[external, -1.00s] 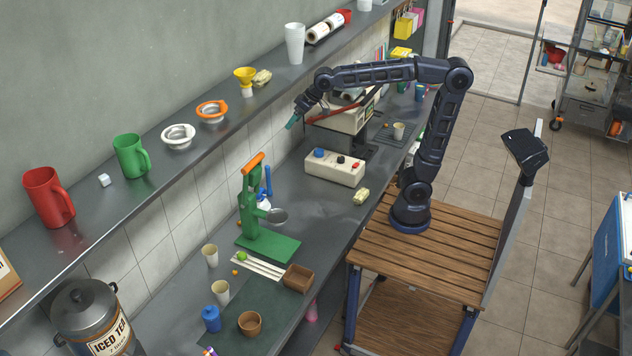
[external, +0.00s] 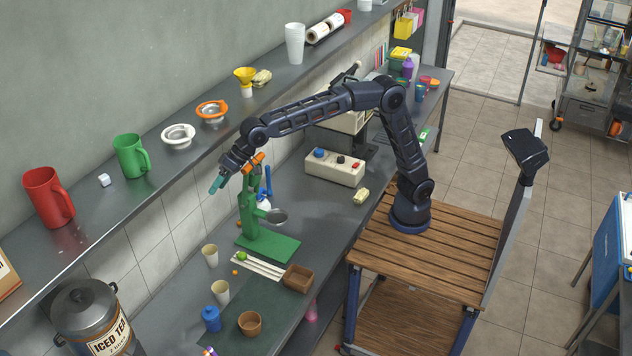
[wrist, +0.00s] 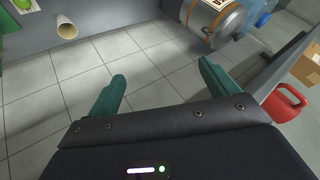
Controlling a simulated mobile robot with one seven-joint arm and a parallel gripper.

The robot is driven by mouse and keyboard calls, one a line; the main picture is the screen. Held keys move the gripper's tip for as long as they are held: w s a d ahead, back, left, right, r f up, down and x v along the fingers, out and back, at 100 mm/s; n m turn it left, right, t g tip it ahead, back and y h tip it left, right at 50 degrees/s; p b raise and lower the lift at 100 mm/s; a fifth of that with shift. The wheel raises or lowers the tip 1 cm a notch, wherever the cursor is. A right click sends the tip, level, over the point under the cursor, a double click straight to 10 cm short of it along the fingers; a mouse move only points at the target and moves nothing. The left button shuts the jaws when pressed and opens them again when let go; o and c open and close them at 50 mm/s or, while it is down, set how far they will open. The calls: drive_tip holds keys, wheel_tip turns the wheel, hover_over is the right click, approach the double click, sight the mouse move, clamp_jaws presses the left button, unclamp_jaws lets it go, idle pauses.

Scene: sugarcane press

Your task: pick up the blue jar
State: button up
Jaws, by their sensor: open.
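The blue jar (external: 212,318) stands upright on the counter near its front left, beside a pale cup. My gripper (external: 217,184) is high above the counter, level with the shelf edge and just left of the green press. It is well above and behind the jar, apart from it. In the wrist view my gripper (wrist: 160,85) shows two teal fingers spread apart with nothing between them. A blue, partly cut-off object (wrist: 255,12) shows at the top right there; I cannot tell whether it is the jar.
The green press (external: 262,225) with an orange handle stands close to my arm. Pale cups (external: 220,291), a brown bowl (external: 250,323) and a wooden box (external: 298,278) stand near the jar. The shelf (external: 95,205) with mugs overhangs the back. An iced tea urn (external: 92,318) stands left.

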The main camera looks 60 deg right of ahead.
drive_tip(key=a+f, duration=0.6)
drive_tip(key=h, duration=0.6)
approach(209, 314)
drive_tip(key=shift+w+d+f, duration=0.45)
drive_tip(key=shift+w+d, duration=0.15)
drive_tip(key=shift+d, duration=0.1)
drive_tip(key=shift+w+f, duration=0.1)
drive_tip(key=shift+f, duration=0.45)
drive_tip(key=x, duration=0.5)
drive_tip(key=shift+a+x, duration=0.1)
drive_tip(key=shift+x, duration=1.2)
drive_tip(key=shift+a+x, duration=0.15)
drive_tip(key=shift+x, duration=1.15)
drive_tip(key=c, duration=1.2)
